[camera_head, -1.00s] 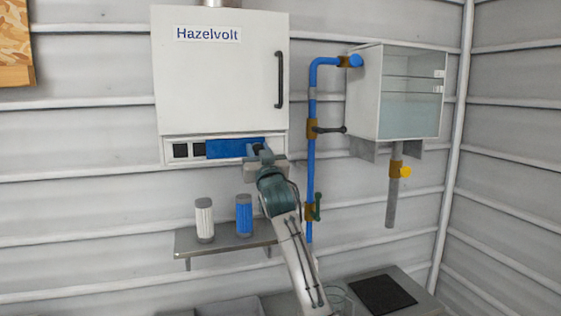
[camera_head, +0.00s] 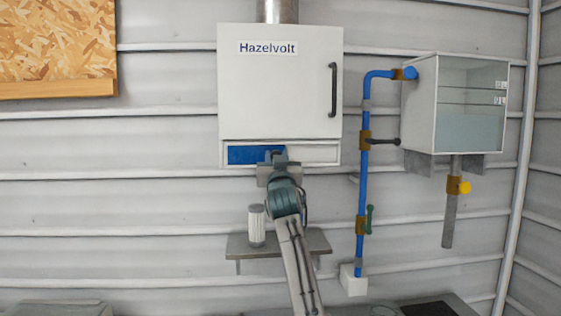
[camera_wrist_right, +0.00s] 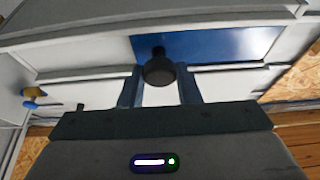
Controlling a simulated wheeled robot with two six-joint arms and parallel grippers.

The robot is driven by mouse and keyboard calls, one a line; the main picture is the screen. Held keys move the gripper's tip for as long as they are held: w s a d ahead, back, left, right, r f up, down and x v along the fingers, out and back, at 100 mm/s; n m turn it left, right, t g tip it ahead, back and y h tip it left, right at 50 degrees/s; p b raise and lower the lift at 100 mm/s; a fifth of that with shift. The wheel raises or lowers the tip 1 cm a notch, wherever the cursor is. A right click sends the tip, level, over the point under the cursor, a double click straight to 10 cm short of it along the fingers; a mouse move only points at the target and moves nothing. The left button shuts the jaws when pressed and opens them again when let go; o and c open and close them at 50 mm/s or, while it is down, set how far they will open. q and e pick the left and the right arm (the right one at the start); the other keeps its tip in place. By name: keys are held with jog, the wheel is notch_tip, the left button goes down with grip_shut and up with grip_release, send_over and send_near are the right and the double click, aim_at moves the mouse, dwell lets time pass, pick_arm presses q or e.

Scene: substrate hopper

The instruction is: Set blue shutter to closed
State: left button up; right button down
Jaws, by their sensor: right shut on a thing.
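The blue shutter (camera_head: 248,155) sits in the slot strip under the white Hazelvolt cabinet (camera_head: 280,95), at the strip's left end. No dark openings show beside it; the strip to its right is pale. My right gripper (camera_head: 277,163) is in front of the shutter's right end. In the right wrist view, the shutter (camera_wrist_right: 225,46) carries a round black knob (camera_wrist_right: 160,70), which lies between the two fingers of my right gripper (camera_wrist_right: 160,88), shut on it. In the head view the gripper mostly hides the knob. My left gripper is not in view.
A shelf (camera_head: 240,243) below holds a white cylinder (camera_head: 256,226); my right arm covers the shelf's middle. Blue pipework (camera_head: 361,190) with valve handles and a glass-fronted box (camera_head: 468,105) are at the right. A chipboard panel (camera_head: 55,45) hangs at upper left.

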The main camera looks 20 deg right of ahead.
jog(key=c, duration=1.4)
grip_release()
jog(key=o, duration=0.3)
jog(key=shift+a, duration=0.15)
jog(key=shift+o, duration=0.2)
jog(key=shift+a, duration=0.2)
jog(key=b+v, duration=0.5)
jog(key=v, duration=0.5)
jog(key=shift+s, duration=0.35)
jog(key=shift+f, duration=0.1)
